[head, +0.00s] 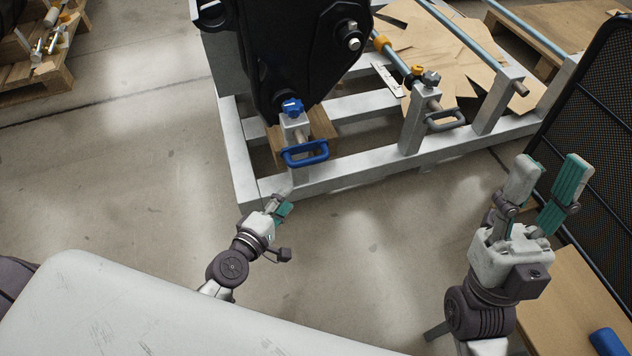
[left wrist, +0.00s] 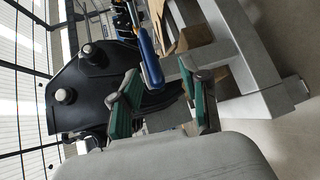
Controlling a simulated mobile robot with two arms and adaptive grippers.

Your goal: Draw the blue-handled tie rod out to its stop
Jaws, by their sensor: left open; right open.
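The blue-handled tie rod shows in the head view as a blue D-shaped handle (head: 306,154) in front of a light block (head: 293,128) topped by a blue knob (head: 292,107). In the left wrist view the blue handle (left wrist: 150,62) lies beyond the finger tips, roughly between them. My left gripper (head: 287,198) is open and empty, just below and in front of the handle, apart from it. Its two teal-padded fingers (left wrist: 160,90) are spread in the left wrist view. My right gripper (head: 547,174) is open and empty at the right, fingers pointing up, far from the handle.
A pale metal frame (head: 360,172) carries a large black plate (head: 297,50) and a second rod with a grey handle (head: 445,122). A dark mesh panel (head: 600,130) stands close to my right gripper. A wooden pallet (head: 40,75) sits far left. The floor before the frame is clear.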

